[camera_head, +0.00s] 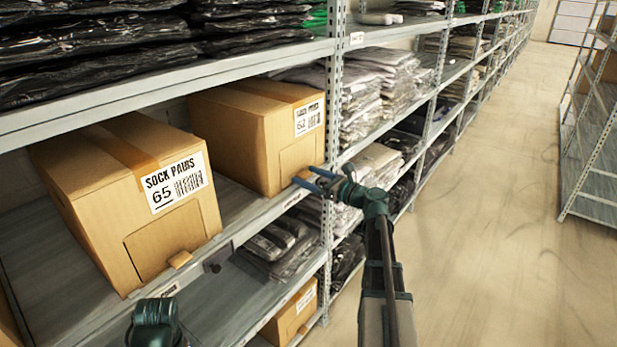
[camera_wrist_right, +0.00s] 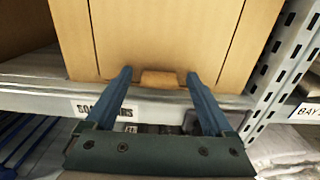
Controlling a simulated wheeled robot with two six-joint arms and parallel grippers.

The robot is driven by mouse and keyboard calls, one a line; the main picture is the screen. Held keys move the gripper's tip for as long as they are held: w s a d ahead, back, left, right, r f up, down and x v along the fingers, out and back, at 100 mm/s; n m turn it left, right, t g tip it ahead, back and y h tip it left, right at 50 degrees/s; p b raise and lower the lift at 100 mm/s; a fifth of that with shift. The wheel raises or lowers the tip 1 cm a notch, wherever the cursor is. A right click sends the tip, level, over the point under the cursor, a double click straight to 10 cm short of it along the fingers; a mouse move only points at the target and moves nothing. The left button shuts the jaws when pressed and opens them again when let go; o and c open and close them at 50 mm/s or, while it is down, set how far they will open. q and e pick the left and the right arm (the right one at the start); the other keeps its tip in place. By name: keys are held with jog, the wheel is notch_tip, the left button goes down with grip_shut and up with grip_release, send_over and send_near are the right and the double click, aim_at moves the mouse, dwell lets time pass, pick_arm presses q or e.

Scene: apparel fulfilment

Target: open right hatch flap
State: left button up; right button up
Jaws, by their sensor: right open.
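The right box (camera_head: 262,125), labelled 62, stands on the middle shelf. Its hatch flap (camera_head: 297,157) is a cut panel in the front face and is closed; the flap also shows in the right wrist view (camera_wrist_right: 165,40). A small tan tab (camera_wrist_right: 160,79) sits at the flap's bottom edge. My right gripper (camera_head: 307,178) is open at this tab; in the right wrist view its two blue fingers (camera_wrist_right: 160,80) stand on either side of the tab, with gaps visible. Part of my left arm shows at the bottom left of the head view; its fingers are not visible.
A second box (camera_head: 110,195), labelled Sock Pairs 65, stands left on the same shelf (camera_head: 235,205), its flap closed. A perforated metal post (camera_head: 332,120) rises just right of the right box. The aisle floor (camera_head: 480,220) at right is clear.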

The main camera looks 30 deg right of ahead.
jog(key=shift+w, duration=0.1)
grip_shut()
dwell(0.5)
